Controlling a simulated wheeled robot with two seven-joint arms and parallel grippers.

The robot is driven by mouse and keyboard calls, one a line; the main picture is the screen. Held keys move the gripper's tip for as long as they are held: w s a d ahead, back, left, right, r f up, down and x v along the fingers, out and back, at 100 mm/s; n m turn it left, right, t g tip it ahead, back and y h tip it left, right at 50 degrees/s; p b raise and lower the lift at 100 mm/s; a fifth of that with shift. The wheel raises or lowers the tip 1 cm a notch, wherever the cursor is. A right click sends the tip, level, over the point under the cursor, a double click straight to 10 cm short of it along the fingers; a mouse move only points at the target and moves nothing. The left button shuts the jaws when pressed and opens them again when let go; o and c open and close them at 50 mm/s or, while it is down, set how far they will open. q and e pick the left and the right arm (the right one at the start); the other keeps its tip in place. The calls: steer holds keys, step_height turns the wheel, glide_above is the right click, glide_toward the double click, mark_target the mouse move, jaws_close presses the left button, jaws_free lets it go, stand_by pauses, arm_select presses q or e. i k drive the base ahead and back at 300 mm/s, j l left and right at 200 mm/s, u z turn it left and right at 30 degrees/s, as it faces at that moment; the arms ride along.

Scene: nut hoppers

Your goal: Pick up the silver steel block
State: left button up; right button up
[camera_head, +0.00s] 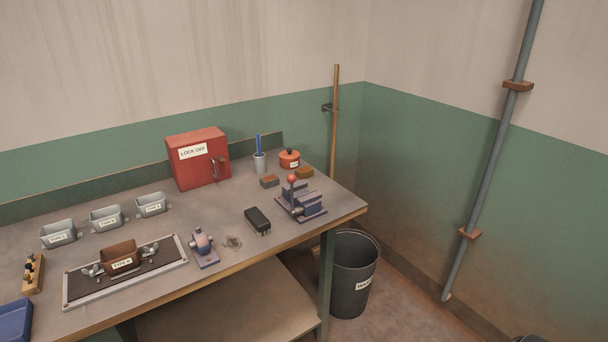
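I cannot make out a plainly silver steel block. A small dark grey block with a brownish top (269,181) lies on the workbench (185,212), right of the red box. An orange-brown block (304,173) lies just right of it. A blue-grey vise-like fixture with a red-knobbed lever (301,204) stands near the bench's right end; whether its jaws hold anything is too small to tell. Neither of my grippers is in view.
The bench also holds a red "LOCK OFF" box (198,158), a pen cup (259,163), an orange pot (289,159), a black brush-like item (257,220), grey hoppers (106,217) and a tray (180,250) bearing a brown hopper (121,257). A bin (350,285) stands on the floor.

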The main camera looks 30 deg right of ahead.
mark_target(269, 181)
steer(key=z, duration=0.5)
steer(key=i+l+z, duration=0.1)
steer(key=l+z, duration=0.15)
steer(key=i+l+z, duration=0.25)
steer(key=l, duration=0.15)
steer(key=i+l+z, duration=0.1)
steer(key=l+z, duration=0.15)
